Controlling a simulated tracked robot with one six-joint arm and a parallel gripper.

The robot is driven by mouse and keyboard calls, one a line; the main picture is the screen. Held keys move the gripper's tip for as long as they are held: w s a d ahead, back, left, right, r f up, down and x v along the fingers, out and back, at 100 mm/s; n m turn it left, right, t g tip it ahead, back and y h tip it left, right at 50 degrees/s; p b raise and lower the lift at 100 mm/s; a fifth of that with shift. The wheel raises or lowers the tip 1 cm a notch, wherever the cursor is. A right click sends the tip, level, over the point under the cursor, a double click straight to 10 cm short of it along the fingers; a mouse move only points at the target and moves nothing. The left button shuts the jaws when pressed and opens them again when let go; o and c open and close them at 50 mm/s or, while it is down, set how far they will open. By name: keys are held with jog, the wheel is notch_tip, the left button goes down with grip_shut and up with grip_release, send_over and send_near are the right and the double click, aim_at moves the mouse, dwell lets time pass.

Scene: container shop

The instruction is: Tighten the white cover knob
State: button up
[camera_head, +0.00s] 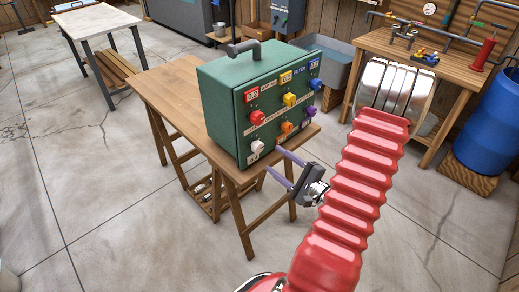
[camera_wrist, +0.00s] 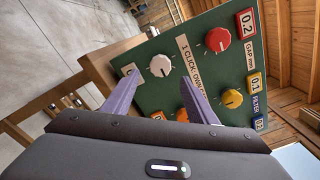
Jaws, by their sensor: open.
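The white cover knob (camera_head: 256,147) is at the lower left of the front panel of a green box (camera_head: 222,112). In the wrist view the white knob (camera_wrist: 160,66) has a dark pointer mark and shows just beyond and between my fingertips. My gripper (camera_head: 273,160) is open and empty, with its two purple fingers pointing at the panel from the front right. The fingertips look a short way off the knob, not touching it. In the wrist view my gripper (camera_wrist: 161,78) has one finger on either side of the knob.
Red (camera_head: 258,117), yellow (camera_head: 289,99), blue (camera_head: 315,84), orange (camera_head: 286,127) and purple (camera_head: 310,111) knobs sit on the same panel. The box stands on a wooden table (camera_head: 166,86). A workbench (camera_head: 450,68) and a blue barrel (camera_head: 490,125) are at the right. The floor at left is clear.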

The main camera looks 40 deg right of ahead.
aim_at(260, 149)
jog(key=shift+w+a, duration=0.15)
jog(key=shift+w, duration=4.2)
jog(key=shift+c, duration=0.4)
jog(key=c, duration=1)
